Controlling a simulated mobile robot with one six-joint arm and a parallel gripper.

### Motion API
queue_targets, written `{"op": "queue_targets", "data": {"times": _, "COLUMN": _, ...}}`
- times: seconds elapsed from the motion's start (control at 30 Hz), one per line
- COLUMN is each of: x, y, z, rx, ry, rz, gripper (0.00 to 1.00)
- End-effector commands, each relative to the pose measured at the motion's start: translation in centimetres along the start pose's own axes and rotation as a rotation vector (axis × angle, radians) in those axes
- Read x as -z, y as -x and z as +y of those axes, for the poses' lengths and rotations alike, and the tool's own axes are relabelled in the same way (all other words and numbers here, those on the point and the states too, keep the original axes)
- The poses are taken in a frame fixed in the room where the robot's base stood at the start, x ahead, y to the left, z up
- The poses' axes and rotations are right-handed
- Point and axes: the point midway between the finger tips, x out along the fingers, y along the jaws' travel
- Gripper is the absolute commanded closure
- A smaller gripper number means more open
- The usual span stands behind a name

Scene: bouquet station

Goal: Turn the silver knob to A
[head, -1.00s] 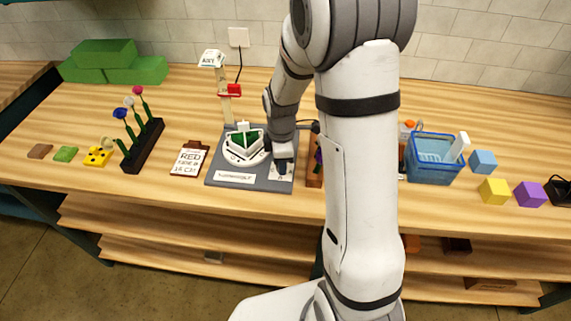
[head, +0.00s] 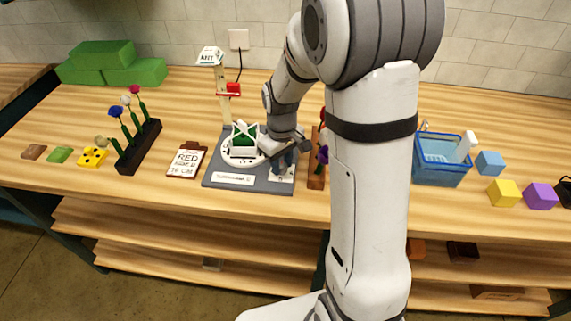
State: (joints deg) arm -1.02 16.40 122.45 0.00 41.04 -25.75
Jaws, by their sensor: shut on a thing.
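The grey station board (head: 225,181) lies on the bench and carries a round white turntable (head: 256,161) with a green-and-white holder (head: 243,143). My gripper (head: 284,166) points down at the right part of the board, just above a small white label (head: 281,176). It is shut on the silver knob, which the fingers and wrist hide. The knob's pointer and its letter marks cannot be read from here.
A blue basket (head: 441,168) and coloured cubes are farther right.

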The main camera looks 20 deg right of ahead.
Motion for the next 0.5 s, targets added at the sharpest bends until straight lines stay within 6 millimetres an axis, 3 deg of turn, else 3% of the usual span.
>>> {"op": "queue_targets", "data": {"times": 0.5, "x": -0.41, "y": -0.48, "z": -0.22, "rx": 0.004, "ry": -0.491, "rz": -0.015, "gripper": 0.94}}
